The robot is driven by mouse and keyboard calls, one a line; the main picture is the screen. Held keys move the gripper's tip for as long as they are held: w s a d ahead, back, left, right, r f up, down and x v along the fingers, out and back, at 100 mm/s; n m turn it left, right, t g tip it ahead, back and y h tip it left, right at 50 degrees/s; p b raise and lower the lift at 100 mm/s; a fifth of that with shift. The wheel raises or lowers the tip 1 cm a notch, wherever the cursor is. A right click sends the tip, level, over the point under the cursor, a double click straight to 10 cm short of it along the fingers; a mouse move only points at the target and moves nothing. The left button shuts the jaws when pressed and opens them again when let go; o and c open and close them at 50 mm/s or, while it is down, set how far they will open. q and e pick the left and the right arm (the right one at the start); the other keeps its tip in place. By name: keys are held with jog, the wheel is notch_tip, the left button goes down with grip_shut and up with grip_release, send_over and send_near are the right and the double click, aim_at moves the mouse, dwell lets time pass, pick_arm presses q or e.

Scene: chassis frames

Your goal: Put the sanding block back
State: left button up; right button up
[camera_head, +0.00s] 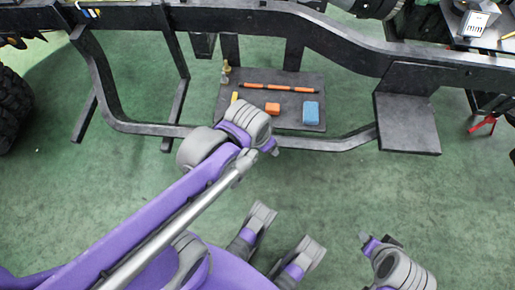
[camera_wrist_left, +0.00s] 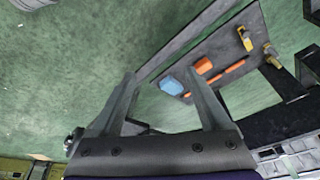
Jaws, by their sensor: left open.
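A blue block (camera_head: 311,112) and a smaller orange block (camera_head: 272,108) lie apart on a dark board (camera_head: 305,84) under the chassis frame; I cannot tell for sure which is the sanding block. In the left wrist view the blue block (camera_wrist_left: 171,86) shows between the finger outlines, near the right finger, and the orange block (camera_wrist_left: 204,66) lies just beyond that finger. My left gripper (camera_wrist_left: 160,75) is open and empty, above and apart from the blocks. In the head view my left arm ends near the board's front edge and hides its fingers.
An orange rod (camera_head: 280,87), a yellow piece (camera_head: 235,97) and a brass-coloured tool (camera_head: 225,72) share the board. A black rail (camera_head: 325,143) runs along its front. A dark square plate (camera_head: 407,124) stands to the right. The green floor (camera_head: 340,190) in front is open.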

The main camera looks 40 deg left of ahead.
pick_arm(q)
jog(key=shift+n+t, duration=0.3)
jog(key=shift+n, duration=0.6)
jog(key=s, duration=0.1)
jog(key=s+d+f, duration=0.1)
jog(key=s, duration=0.3)
jog(key=shift+d+f, duration=0.15)
jog(key=shift+f, duration=0.15)
notch_tip(320, 180, up, 24)
jog(key=w+t+p, duration=0.1)
jog(key=p, duration=2)
pick_arm(e)
notch_tip(320, 180, up, 24)
jog(key=w+t, duration=0.1)
